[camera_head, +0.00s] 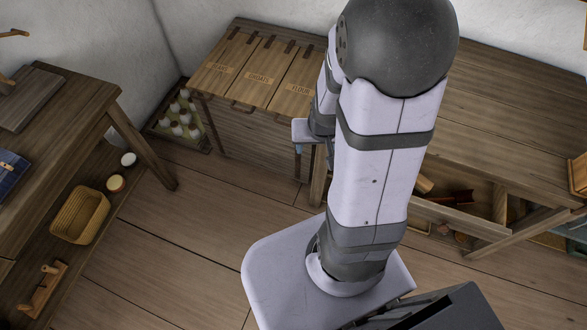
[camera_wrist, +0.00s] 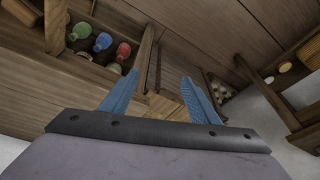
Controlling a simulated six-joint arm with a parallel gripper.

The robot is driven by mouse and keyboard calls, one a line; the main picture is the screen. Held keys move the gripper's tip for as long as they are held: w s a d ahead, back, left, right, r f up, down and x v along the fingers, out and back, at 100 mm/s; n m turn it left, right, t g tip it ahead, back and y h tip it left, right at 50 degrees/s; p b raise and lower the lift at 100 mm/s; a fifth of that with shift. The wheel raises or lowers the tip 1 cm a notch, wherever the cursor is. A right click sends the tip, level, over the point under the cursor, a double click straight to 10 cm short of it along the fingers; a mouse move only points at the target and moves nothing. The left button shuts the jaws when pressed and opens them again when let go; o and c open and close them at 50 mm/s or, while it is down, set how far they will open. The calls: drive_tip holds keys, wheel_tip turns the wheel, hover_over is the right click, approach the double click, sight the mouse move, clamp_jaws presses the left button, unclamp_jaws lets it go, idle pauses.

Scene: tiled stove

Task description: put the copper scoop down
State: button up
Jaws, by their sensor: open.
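I cannot make out the copper scoop in either view. My gripper (camera_wrist: 160,77) shows in the wrist view with its two blue fingers spread apart. I see nothing held between them. In the head view my arm hides most of the gripper; only a small blue part of it (camera_head: 299,149) shows left of the arm, in front of the wooden bin chest (camera_head: 255,140). The chest has several labelled lids, one reading FLOUR, and they look shut.
An open drawer (camera_head: 465,222) with small items sticks out under the right-hand worktop (camera_head: 510,110). Left are a table (camera_head: 60,125), a yellow basket (camera_head: 80,213) and jars (camera_head: 116,183) on a low shelf. A bottle crate (camera_head: 180,140) stands beside the chest. Coloured-topped bottles (camera_wrist: 103,42) show in the wrist view.

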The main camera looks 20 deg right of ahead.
drive_tip(key=s+a+r+n+g+y, duration=0.1)
drive_tip(key=s+a+r+n+g, duration=0.2)
drive_tip(key=s+a+r, duration=0.3)
drive_tip(key=s+a+n, duration=0.1)
drive_tip(key=a, duration=0.3)
drive_tip(key=shift+s+r, duration=0.15)
idle(0.9)
